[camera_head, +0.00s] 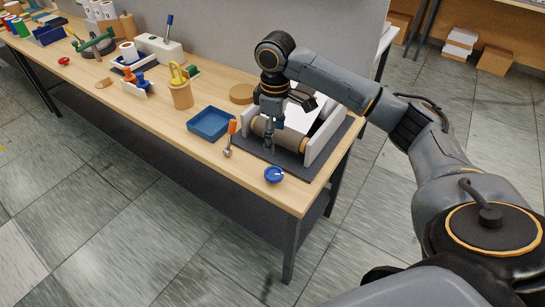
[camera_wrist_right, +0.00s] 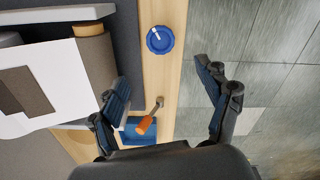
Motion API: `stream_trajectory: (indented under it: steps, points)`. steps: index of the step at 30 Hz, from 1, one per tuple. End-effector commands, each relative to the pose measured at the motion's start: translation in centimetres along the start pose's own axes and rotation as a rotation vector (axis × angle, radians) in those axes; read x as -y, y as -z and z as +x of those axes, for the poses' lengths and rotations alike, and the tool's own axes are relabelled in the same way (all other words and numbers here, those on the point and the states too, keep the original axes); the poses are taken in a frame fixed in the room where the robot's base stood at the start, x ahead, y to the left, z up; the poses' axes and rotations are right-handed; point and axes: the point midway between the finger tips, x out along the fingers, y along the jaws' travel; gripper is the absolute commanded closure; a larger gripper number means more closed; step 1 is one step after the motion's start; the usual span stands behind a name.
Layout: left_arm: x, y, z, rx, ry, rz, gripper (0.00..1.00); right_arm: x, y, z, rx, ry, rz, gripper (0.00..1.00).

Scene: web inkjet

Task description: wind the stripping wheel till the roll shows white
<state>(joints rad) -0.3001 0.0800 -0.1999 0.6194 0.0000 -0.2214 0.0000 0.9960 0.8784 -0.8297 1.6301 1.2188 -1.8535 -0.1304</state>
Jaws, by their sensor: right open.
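A brown roll (camera_head: 292,140) lies between two pale side plates on a dark mat (camera_head: 285,168) near the right end of the table. A white sheet (camera_head: 300,117) is behind the roll; in the right wrist view the sheet (camera_wrist_right: 60,75) bears a brown patch. The roll (camera_wrist_right: 98,60) looks brown, with a wooden end. A blue round dial-like wheel (camera_head: 274,174) with a white mark sits at the front edge; it also shows in the right wrist view (camera_wrist_right: 160,39). My right gripper (camera_head: 268,148) is open and empty, over the roll's left part, partly covering it.
Several tools and holders fill the table's far left. The table's front edge is close to the blue wheel.

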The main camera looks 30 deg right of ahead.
Motion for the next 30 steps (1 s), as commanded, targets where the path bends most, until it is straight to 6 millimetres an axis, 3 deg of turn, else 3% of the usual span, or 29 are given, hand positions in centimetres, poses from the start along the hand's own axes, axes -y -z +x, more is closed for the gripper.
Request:
stream_trajectory:
  steps: [5, 18, 24, 30]
  points:
    - [0.0, 0.0, -0.1, 0.001, 0.0, 0.0, 0.6, 0.1, -0.1, 2.2, 0.005, 0.004, 0.0, 0.23]
    - [0.0, 0.1, -0.9, -0.002, 0.0, 0.0, 0.6, 0.1, 0.0, 11.0, 0.002, 0.001, 0.0, 0.23]
    - [0.0, 0.2, -1.1, -0.002, 0.0, 0.0, 0.6, 0.0, 0.0, 13.2, 0.0, 0.0, 0.001, 0.23]
    - [0.0, 0.2, -1.1, -0.002, 0.0, 0.0, 0.6, 0.0, 0.0, 13.8, 0.0, -0.001, 0.0, 0.23]
